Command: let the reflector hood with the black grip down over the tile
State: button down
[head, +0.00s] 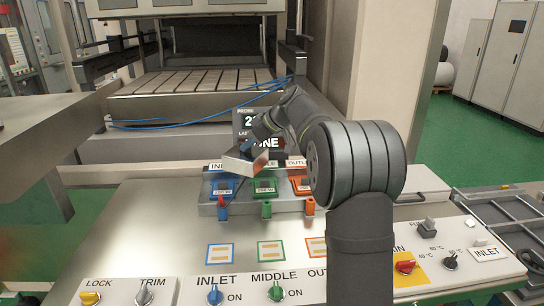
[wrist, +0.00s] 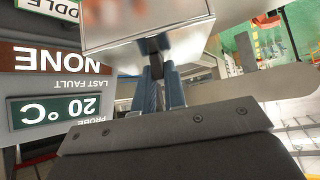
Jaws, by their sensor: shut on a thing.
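My gripper (wrist: 160,78) is shut on the black grip (wrist: 155,44) of the shiny metal reflector hood (wrist: 140,22), its blue fingers on either side. In the head view the hood (head: 240,164) hangs in the air, looking tilted, above the back of the row of tiles and in front of the display. The blue-framed tile (head: 222,188), green-framed tile (head: 264,187) and orange-framed tile (head: 301,185) sit in a grey holder (head: 236,209). The hood appears apart from them, nearest the blue and green ones. Its underside is hidden.
A display (head: 248,122) stands just behind the hood; it shows 20 °C and NONE in the wrist view. Colored levers stick out in front of the holder. Flat framed pads (head: 220,253) and knobs (head: 214,294) lie nearer. Blue cables (head: 222,113) run behind.

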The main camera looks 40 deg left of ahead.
aim_at(225, 155)
jog(key=s+a+n+g, duration=0.1)
jog(key=s+a+n+g+h, duration=0.1)
jog(key=a, duration=0.1)
jog(key=s+a+r+n, duration=0.1)
jog(key=a+n, duration=0.1)
jog(key=shift+a+r+g, duration=0.1)
jog(key=shift+a+g, duration=0.15)
jog(key=shift+g, duration=0.15)
jog(key=shift+s+a+r+n+g+h, duration=0.15)
jog(key=shift+s+a+n+g+h, duration=0.45)
jog(key=shift+s+n, duration=0.3)
jog(key=shift+w, duration=0.1)
jog(key=shift+f, duration=2.9)
jog(key=shift+f, duration=2.8)
jog(key=c, duration=1.4)
grip_release()
jog(key=v, duration=1.7)
jog(key=shift+w+d+r, duration=0.15)
